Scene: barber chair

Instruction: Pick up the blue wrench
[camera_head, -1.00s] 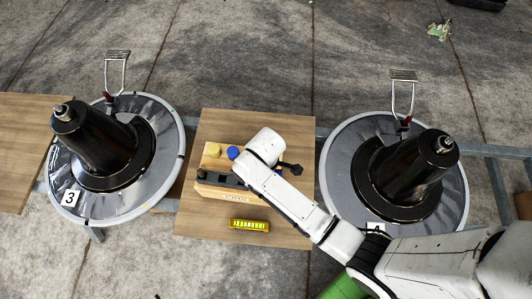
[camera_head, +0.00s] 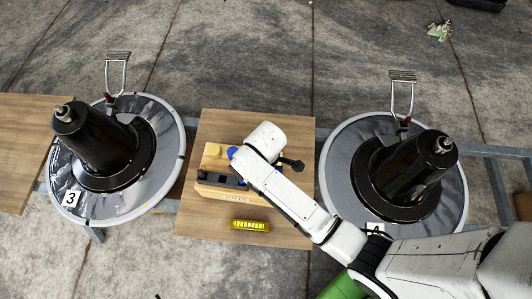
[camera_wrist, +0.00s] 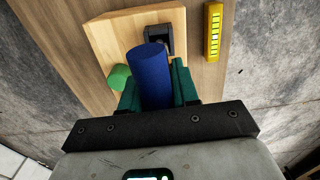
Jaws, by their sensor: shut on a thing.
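A blue cylinder (camera_wrist: 152,75), likely the handle of the blue wrench, stands between the two teal fingers of my gripper (camera_wrist: 156,88) in the wrist view. My gripper is shut on it. Its lower end and any wrench head are hidden. The wooden holder (camera_wrist: 105,37) lies behind it in the wrist view. In the head view, the holder (camera_head: 213,165) sits on the wooden board, and a blue top (camera_head: 232,152) shows beside my arm. My arm covers much of the holder's right side there. I cannot tell whether the blue cylinder is clear of the holder.
A green round piece (camera_wrist: 119,76) is left of my fingers. A yellow level (camera_head: 249,225) lies in front of the holder. Round chair bases (camera_head: 168,190) (camera_head: 335,195) flank the board (camera_head: 285,120).

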